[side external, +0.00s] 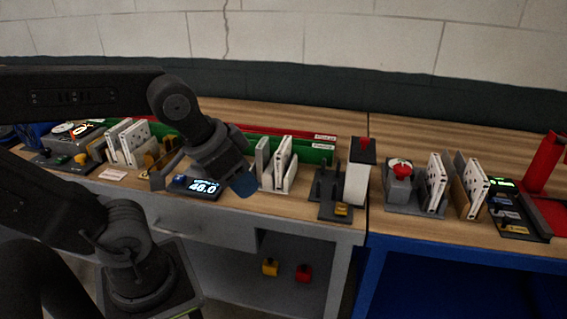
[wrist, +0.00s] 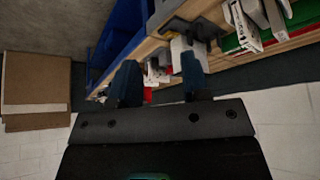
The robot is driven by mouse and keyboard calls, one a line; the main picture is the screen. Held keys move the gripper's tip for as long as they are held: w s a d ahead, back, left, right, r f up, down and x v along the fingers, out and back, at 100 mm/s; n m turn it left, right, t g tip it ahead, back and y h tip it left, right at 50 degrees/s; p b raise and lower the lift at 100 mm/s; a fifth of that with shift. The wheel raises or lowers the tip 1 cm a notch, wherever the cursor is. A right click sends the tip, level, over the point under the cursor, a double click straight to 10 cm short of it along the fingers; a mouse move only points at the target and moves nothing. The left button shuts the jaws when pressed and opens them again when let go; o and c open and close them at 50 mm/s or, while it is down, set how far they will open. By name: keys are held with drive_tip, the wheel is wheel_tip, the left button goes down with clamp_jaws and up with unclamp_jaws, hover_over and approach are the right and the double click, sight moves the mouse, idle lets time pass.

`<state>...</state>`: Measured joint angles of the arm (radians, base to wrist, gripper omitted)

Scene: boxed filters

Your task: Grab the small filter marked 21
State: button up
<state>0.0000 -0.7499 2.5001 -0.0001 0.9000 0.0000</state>
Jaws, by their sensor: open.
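My gripper (side external: 243,186) is open and empty. It hangs above the bench, just right of a lit display and left of the middle rack. In the wrist view, its two dark blue fingers (wrist: 158,80) are spread apart with nothing between them. White boxed filters stand upright in several racks: a left group (side external: 127,142), a middle group (side external: 281,160) beside my gripper, and right groups (side external: 437,180) and (side external: 475,183). White filters also show in the wrist view (wrist: 240,24). No marking 21 is legible, so I cannot tell which filter carries it.
A lit display (side external: 203,185) reads about 46.0 or 48.0. A tall white block with a red top (side external: 357,172) stands right of the middle rack. A red button box (side external: 400,170) and red stand (side external: 543,163) are farther right. Green and red bins (side external: 318,150) lie behind.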

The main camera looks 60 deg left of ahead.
drive_tip(key=shift+o, duration=0.8)
drive_tip(key=r+n+g+y, duration=0.2)
drive_tip(key=n+y, duration=0.1)
drive_tip(key=n, duration=0.6)
hover_over(283, 145)
drive_tip(key=s+d, duration=0.4)
drive_tip(key=s, duration=0.1)
drive_tip(key=x, duration=0.8)
drive_tip(key=shift+w+a+f, duration=0.25)
drive_tip(key=shift+w+a, duration=0.05)
drive_tip(key=shift+w, duration=0.05)
drive_tip(key=shift+x, duration=2.9)
drive_tip(key=shift+w+f, duration=0.1)
drive_tip(key=shift+f, duration=0.1)
drive_tip(key=shift+c, duration=0.5)
